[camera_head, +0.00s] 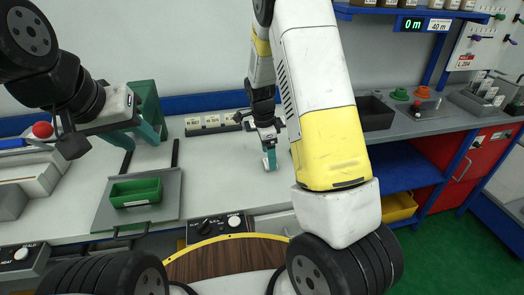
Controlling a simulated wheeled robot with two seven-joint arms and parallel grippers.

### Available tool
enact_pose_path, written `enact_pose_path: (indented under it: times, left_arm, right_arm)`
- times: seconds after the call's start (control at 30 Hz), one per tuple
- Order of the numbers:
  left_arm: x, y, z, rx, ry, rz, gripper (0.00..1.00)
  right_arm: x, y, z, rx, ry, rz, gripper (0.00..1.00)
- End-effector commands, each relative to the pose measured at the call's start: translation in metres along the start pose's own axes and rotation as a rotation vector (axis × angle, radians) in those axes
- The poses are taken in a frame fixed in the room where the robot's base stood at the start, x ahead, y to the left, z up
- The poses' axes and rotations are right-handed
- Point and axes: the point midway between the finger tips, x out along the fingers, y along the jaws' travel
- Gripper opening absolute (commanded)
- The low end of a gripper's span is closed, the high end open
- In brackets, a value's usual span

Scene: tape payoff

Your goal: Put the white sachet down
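My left gripper (136,136) hangs over the left part of the bench. Its teal fingers are spread apart with nothing seen between them. My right gripper (270,158) points down low over the middle of the bench. Its teal fingertips look close together on a small pale piece, which appears to be the white sachet (265,163). The sachet is mostly hidden and small, and I cannot tell whether it touches the bench top.
A green bin (136,192) sits on a grey tray (166,196) at the left. A row of small labelled boxes (211,122) stands at the back. A dark open bin (374,113) is at the right. Bare bench top (222,165) lies between the tray and my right gripper.

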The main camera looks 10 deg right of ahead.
Motion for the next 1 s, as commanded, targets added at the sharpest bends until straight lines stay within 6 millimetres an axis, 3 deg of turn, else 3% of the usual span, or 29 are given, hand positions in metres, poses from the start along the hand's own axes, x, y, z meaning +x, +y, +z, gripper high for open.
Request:
enact_pose_path:
  times: [0.13,0.4,0.7,0.8,1.0]
  left_arm:
    - [0.0,0.0,0.0,0.0,0.0,0.0,0.36]
    - [0.0,0.0,0.0,0.0,0.0,0.0,0.36]
    - [0.0,0.0,0.0,0.0,0.0,0.0,0.36]
    - [0.0,0.0,0.0,0.0,0.0,0.0,0.36]
    - [0.0,0.0,0.0,0.0,0.0,0.0,0.36]
  right_arm:
    - [0.018,0.0,0.0,0.001,0.0,0.001,0.8]
    - [0.022,0.0,0.0,0.0,0.0,0.0,0.8]
    - [0.021,0.0,0.0,0.0,0.0,-0.001,0.23]
    - [0.021,0.0,0.0,0.0,0.0,-0.001,0.08]
    - [0.021,0.0,0.0,0.0,0.0,-0.001,0.08]
